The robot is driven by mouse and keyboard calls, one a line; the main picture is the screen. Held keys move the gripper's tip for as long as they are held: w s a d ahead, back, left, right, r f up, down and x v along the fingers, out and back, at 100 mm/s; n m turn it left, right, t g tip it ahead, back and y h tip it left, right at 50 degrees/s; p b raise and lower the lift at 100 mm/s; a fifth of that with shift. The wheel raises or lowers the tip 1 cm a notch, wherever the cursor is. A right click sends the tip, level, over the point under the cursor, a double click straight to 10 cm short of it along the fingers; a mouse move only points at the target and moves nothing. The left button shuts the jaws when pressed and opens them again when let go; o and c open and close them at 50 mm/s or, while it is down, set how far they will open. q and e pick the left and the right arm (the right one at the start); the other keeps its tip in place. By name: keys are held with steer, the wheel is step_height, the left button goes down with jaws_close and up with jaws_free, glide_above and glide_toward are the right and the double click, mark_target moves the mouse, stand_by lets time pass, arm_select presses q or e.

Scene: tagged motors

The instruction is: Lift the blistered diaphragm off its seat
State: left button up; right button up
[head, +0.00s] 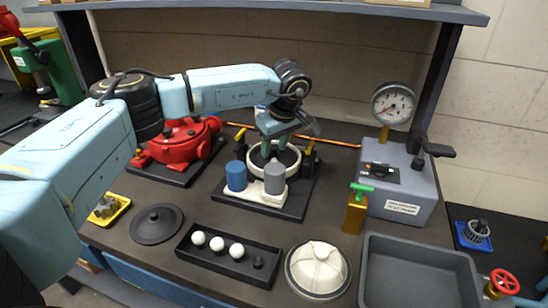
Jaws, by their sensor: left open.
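My left gripper (276,149) comes in from above with its fingers apart, pointing down into a round pale ring seat (291,168) on a dark base. The inside of the seat is mostly hidden behind the fingers and two cylinders, so I cannot make out a blistered diaphragm in it or whether the fingers touch anything. A black disc (157,224) with a raised middle lies flat on the bench at the left front; it looks like a diaphragm, but no blister can be made out. My right gripper is not in view.
A blue cylinder (236,176) and a grey cylinder (275,178) stand just before the seat. A red housing (176,148), a gauge box (397,184), a black tray (229,254) with white balls, a white dome (318,269) and a grey bin (418,240) surround it.

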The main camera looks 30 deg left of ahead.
mark_target(275, 149)
arm_select(q)
steer(key=shift+c, duration=0.5)
jaws_close()
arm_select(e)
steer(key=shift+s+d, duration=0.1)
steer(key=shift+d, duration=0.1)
arm_select(q)
steer(key=shift+r, duration=0.15)
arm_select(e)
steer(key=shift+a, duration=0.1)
